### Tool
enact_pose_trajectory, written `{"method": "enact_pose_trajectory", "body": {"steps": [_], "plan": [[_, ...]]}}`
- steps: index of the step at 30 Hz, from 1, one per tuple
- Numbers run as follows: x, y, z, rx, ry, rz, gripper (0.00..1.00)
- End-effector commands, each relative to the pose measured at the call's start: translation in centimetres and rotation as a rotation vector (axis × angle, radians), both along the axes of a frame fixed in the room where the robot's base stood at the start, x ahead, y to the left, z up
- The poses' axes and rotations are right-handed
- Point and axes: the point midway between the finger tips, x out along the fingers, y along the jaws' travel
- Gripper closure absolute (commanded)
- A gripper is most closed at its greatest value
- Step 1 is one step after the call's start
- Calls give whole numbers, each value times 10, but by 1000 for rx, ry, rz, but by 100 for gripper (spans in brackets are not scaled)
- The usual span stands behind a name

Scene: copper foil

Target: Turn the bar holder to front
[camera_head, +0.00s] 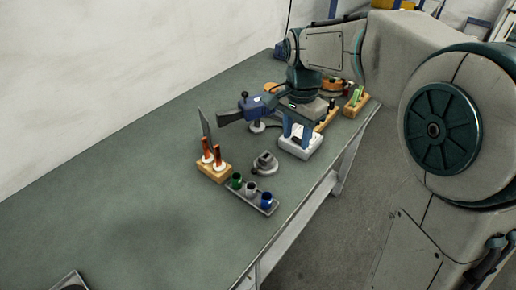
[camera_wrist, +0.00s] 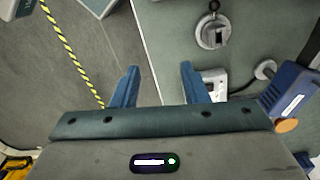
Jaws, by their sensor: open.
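The bar holder appears to be the grey round piece (camera_head: 264,163) with a raised block and a slot, standing on the green bench top. A small dark knob sticks out at its lower left in the head view. In the wrist view the holder (camera_wrist: 211,34) is at the upper right, with the knob at its top. My gripper (camera_head: 296,137) is open and empty, above and to the right of the holder, apart from it. Its two blue fingers (camera_wrist: 160,68) stand apart in the wrist view, with the bench edge and floor between and beyond them.
A white device (camera_head: 302,148) lies under my gripper near the bench edge. A blue tool (camera_wrist: 291,90) shows at right.

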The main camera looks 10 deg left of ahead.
Motion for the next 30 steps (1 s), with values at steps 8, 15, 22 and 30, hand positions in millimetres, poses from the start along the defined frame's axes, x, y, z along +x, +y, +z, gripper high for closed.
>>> {"method": "enact_pose_trajectory", "body": {"steps": [8, 15, 22, 30], "plan": [[48, 86, -24, -67, 100, -298, 60], [59, 119, -39, -106, 129, -425, 60], [55, 119, -62, -112, 134, -438, 60], [45, 114, -118, -111, 134, -439, 60]]}}
